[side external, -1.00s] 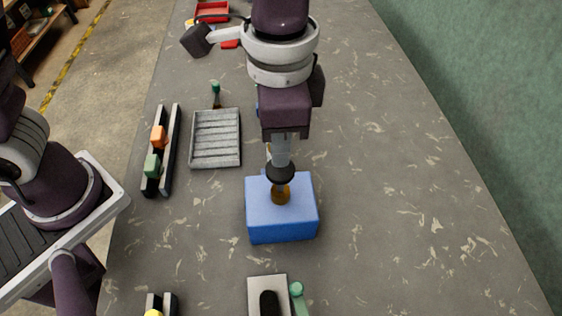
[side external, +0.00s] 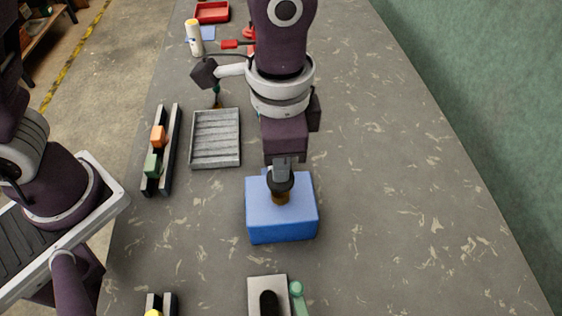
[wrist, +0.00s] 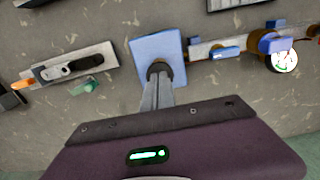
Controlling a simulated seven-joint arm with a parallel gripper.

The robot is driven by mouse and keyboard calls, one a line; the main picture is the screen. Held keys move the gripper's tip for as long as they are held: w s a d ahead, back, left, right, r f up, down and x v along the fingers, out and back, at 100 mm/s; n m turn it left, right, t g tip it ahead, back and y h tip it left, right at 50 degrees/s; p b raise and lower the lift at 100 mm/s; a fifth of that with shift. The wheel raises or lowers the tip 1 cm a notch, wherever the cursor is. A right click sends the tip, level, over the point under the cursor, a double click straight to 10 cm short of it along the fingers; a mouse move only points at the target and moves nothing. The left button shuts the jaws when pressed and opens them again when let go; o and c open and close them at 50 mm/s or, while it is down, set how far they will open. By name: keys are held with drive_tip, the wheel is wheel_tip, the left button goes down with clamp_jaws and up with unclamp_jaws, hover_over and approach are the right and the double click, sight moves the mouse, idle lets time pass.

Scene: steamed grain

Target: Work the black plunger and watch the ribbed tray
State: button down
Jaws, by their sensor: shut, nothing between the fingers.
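The black plunger knob (side external: 280,183) sits on a short brown stem on top of a blue box (side external: 283,225). The box also shows in the wrist view (wrist: 150,48), with the knob (wrist: 158,69) near its lower edge. My gripper (side external: 282,174) is shut and empty, pointing down, its fingertips at the top of the knob and seemingly touching it. In the wrist view the fingers partly cover the knob. The grey ribbed tray (side external: 215,138) lies left of and behind the blue box in the side view. Its ribs are bare, with nothing visible on them.
A dark rail holds an orange block (side external: 157,137) and a green block (side external: 152,165) left of the tray. A grey box with a black slot (side external: 268,298) and a green handle stands in front. A white bottle (side external: 193,38) and red tray (side external: 212,12) are behind. The right side is clear.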

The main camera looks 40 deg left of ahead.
drive_tip(key=shift+f, duration=0.4)
drive_tip(key=shift+r, duration=3.85)
drive_tip(key=shift+f, duration=1.45)
drive_tip(key=shift+f, duration=2.4)
drive_tip(key=shift+r, duration=3.8)
